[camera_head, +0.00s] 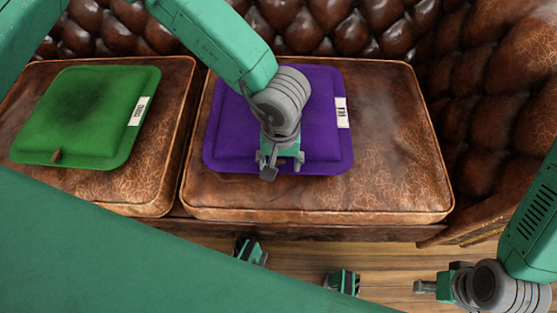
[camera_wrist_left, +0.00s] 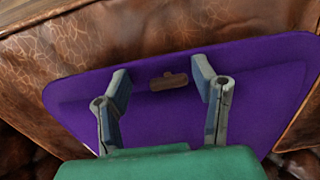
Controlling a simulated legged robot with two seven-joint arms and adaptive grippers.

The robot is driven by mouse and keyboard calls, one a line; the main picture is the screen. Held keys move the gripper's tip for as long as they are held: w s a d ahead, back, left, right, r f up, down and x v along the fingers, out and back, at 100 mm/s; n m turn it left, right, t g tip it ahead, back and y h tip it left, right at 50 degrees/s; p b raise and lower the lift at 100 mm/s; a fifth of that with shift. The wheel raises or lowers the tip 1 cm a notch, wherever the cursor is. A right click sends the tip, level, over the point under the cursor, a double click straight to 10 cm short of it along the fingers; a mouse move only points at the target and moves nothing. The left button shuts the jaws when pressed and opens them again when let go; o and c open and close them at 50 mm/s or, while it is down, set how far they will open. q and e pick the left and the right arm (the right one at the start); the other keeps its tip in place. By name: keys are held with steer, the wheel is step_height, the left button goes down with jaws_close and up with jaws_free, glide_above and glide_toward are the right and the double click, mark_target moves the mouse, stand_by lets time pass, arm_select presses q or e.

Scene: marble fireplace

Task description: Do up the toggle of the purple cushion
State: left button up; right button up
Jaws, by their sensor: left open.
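The purple cushion (camera_head: 319,100) lies flat on the right-hand leather seat, with a white label near its right side. My left gripper (camera_head: 280,170) is over the cushion's front edge and hides the toggle in the head view. In the left wrist view the brown wooden toggle (camera_wrist_left: 169,81) lies near the edge of the purple cushion (camera_wrist_left: 165,122). My left gripper (camera_wrist_left: 161,73) is open there, with one finger on each side of the toggle and apart from it. My right gripper (camera_head: 425,287) is low at the right, away from the cushion; its opening is unclear.
A green cushion (camera_head: 90,110) with its own toggle (camera_head: 56,154) lies on the left-hand seat. The leather seat (camera_head: 400,170) is bare to the right of the purple cushion. A tufted backrest (camera_head: 340,25) stands behind. Wooden floor (camera_head: 390,265) shows in front.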

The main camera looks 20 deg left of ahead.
arm_select(q)
steer(key=shift+d, duration=0.15)
steer(key=c, duration=1.2)
steer(key=shift+o, duration=0.2)
steer(key=shift+a, duration=0.6)
steer(key=n+p, duration=0.2)
steer(key=p, duration=0.2)
steer(key=shift+r, duration=0.2)
steer(key=shift+w+d+f+n+p, duration=0.15)
steer(key=shift+d+n+p, duration=0.35)
steer(key=shift+p, duration=0.3)
steer(key=shift+a+f, duration=0.1)
steer(key=shift+a, duration=0.35)
steer(key=o, duration=1.1)
steer(key=shift+o, duration=0.3)
arm_select(e)
steer(key=r, duration=0.5)
steer(key=shift+a+r, duration=0.25)
steer(key=shift+r, duration=0.05)
arm_select(q)
steer(key=shift+d, duration=0.25)
arm_select(e)
steer(key=shift+d, duration=0.2)
